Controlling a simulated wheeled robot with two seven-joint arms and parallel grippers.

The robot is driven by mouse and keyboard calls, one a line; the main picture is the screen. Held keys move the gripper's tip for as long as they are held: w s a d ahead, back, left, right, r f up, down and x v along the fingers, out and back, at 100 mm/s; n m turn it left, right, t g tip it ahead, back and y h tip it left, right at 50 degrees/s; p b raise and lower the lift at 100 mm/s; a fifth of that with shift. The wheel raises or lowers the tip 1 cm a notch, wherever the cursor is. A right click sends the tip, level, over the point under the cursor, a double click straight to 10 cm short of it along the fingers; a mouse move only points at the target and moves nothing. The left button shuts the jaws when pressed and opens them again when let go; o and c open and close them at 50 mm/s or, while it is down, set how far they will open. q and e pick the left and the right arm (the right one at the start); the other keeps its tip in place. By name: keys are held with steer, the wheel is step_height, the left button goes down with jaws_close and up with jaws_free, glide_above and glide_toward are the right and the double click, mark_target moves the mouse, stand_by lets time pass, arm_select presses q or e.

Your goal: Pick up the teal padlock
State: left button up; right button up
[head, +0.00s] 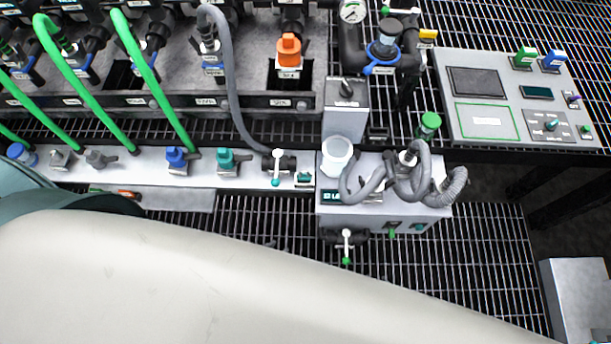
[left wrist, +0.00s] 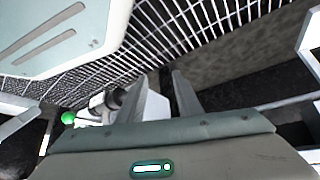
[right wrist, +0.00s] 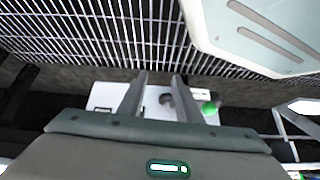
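I cannot pick out a teal padlock for certain. A small teal fitting (head: 228,160) stands on the white ledge in the head view, right of a similar blue fitting (head: 177,157). Another small teal piece (head: 303,177) lies farther right on that ledge. My left gripper (left wrist: 158,80) shows two spaced fingers with nothing between them, near a green-tipped white fitting (left wrist: 105,100). My right gripper (right wrist: 159,80) is also open and empty, in front of a white box with a green-tipped fitting (right wrist: 209,107). Neither gripper's fingers show in the head view.
A white box (head: 335,213) with a cup (head: 337,153) and grey coiled hoses stands mid-right. A control panel (head: 520,100) is at the right, and a grey box (head: 580,300) at lower right. Green hoses (head: 82,82) run at left. My pale arm covers the lower left.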

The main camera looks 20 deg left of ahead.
arm_select(q)
steer(key=shift+o, duration=0.5)
steer(key=shift+w+d+r, duration=0.2)
steer(key=shift+w+d, duration=0.1)
steer(key=shift+d, duration=0.05)
steer(key=w+d+r+m+h, duration=0.1)
steer(key=w+r, duration=0.9)
steer(key=r, duration=0.4)
steer(key=w+d+r+m+g+h, duration=0.1)
steer(key=w+d+r+m+h, duration=0.2)
steer(key=r, duration=0.6)
steer(key=w+d+r+m+g, duration=0.1)
steer(key=d+r+m+g, duration=0.2)
steer(key=r, duration=0.7)
steer(key=w+a+r+m+g, duration=0.1)
steer(key=w+a, duration=0.2)
steer(key=a, duration=0.2)
steer(key=w+a+r+m+g+y+p, duration=0.1)
steer(key=w+a+m, duration=0.1)
steer(key=a, duration=0.4)
steer(key=shift+w+r, duration=0.35)
steer(key=shift+w, duration=0.2)
arm_select(e)
steer(key=shift+w+a+r+t, duration=0.2)
steer(key=shift+w+r+t, duration=0.2)
steer(key=shift+w+r, duration=0.2)
